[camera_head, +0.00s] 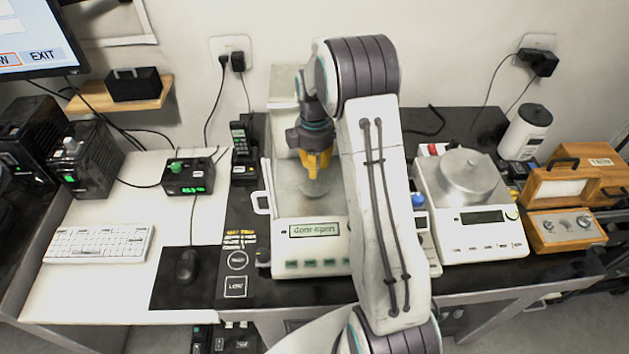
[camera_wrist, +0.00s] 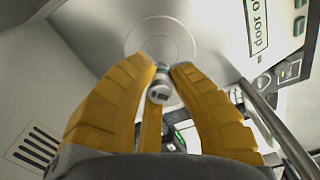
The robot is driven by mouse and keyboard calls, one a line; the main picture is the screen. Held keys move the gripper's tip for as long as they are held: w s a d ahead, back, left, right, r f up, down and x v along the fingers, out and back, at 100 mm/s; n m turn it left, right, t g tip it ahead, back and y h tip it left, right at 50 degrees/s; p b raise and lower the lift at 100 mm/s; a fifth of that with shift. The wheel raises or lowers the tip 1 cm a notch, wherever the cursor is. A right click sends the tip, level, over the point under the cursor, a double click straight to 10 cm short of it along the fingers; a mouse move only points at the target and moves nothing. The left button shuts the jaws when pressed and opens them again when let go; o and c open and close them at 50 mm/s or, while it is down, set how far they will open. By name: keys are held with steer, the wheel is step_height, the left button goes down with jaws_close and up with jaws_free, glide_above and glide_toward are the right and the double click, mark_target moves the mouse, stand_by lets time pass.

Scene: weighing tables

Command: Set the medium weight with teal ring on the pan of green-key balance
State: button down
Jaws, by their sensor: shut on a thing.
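The green-key balance (camera_head: 313,262) stands left of my arm; its display reads "door open" and its keys are green. Its round pan (camera_head: 312,188) also shows in the wrist view (camera_wrist: 170,24), beyond my fingertips. My gripper (camera_head: 316,172) is inside the balance's chamber, low over the pan. In the wrist view my yellow fingers (camera_wrist: 162,68) are shut on a small pale metal weight (camera_wrist: 159,92). The head view hides most of the weight behind the fingers.
A second balance (camera_head: 482,243) with a large covered pan stands right of my arm. A wooden case (camera_head: 563,186) is farther right. A dark handset (camera_head: 242,140) stands just left of the chamber. Chamber walls lie close around my gripper.

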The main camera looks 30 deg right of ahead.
steer(key=shift+f+b, duration=1.25)
steer(key=shift+f, duration=0.65)
steer(key=shift+f, duration=0.1)
steer(key=shift+f, duration=0.15)
steer(key=c, duration=1.3)
jaws_free()
steer(key=shift+o, duration=0.2)
